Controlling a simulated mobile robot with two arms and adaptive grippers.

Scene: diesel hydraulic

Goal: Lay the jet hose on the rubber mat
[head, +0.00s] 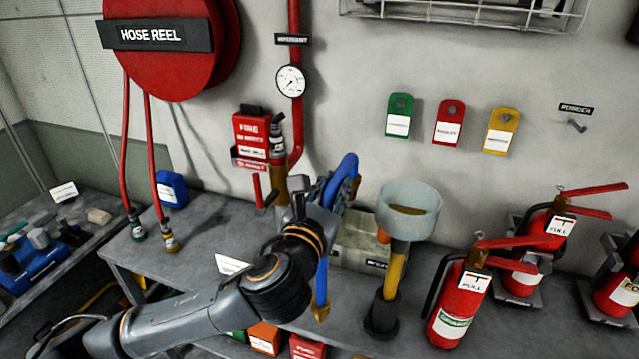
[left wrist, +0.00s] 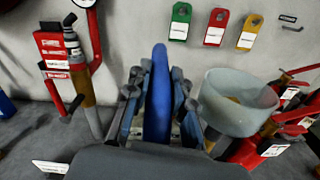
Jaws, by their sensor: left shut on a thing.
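My left gripper (head: 336,186) is shut on a blue hose (head: 349,168), held above the grey bench. The hose bends over at the top, and its lower length hangs below the wrist to a yellowish end. In the left wrist view the blue hose (left wrist: 158,105) stands between the two fingers (left wrist: 158,85). I take it for the jet hose, though no label on it shows. My right gripper is not in view.
A pale round cup on a yellow stem (head: 409,205) stands close right of the gripper. Red extinguishers (head: 459,303) stand further right. Left are a red standpipe with gauge (head: 290,81), red hoses (head: 155,160) and a blue container (head: 171,189). Some bench between is bare.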

